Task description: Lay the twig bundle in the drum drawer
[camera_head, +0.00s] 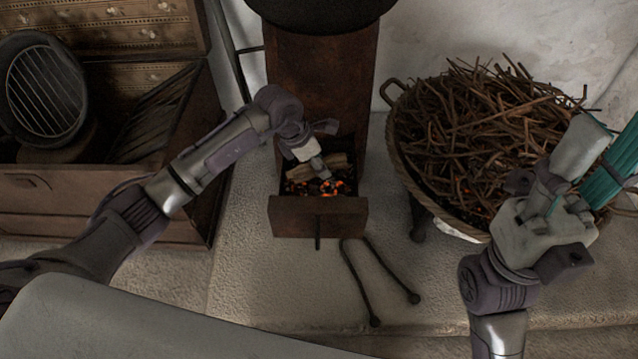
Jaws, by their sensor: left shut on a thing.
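The drum drawer (318,217) is pulled out from the rusty drum stove and holds glowing orange embers. The twig bundle (336,162) is a short brown bundle inside the drawer's outline, toward its back and over the embers. My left gripper (318,168) reaches down over the open drawer and is shut on the bundle. Its fingers hide part of the bundle, and I cannot tell whether the bundle touches the embers. My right gripper (578,168) is at the right, in front of the twig basket and beside a teal object (610,172); its grip is unclear.
A round basket (402,150) heaped with loose twigs stands right of the stove (320,85). Black tongs (375,285) lie on the pale floor before the drawer. An open wooden chest (95,205) with a round grill (45,90) is at the left.

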